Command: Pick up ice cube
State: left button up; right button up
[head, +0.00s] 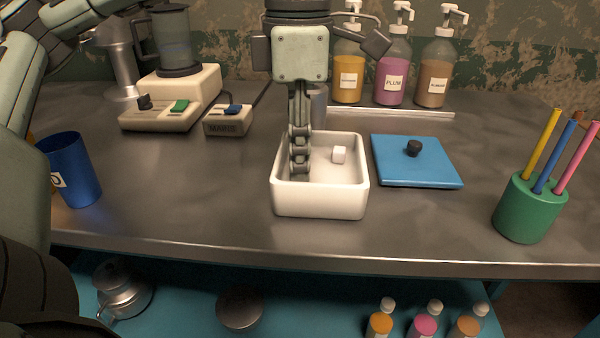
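A small white ice cube (339,154) lies inside a white open container (320,204), toward its right back part. My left gripper (300,168) points down into this container, with its fingers to the left of the cube. The fingers look apart from the cube. They line up one behind the other from this side, so I cannot tell whether they are open or shut. My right gripper is not in view.
A blue lid (418,165) with a dark knob lies right of the container. A green holder (525,208) with straws stands far right. A blue cup (75,175) is at left. A blender (175,85) and pump bottles (393,75) stand at the back.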

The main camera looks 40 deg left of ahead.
pick_arm(q)
jog(key=shift+f, duration=0.65)
jog(key=c, duration=0.4)
jog(key=shift+o, duration=0.2)
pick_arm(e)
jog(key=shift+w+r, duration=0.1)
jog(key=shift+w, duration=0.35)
pick_arm(q)
jog(key=shift+w+r, duration=0.1)
jog(key=shift+r, duration=0.05)
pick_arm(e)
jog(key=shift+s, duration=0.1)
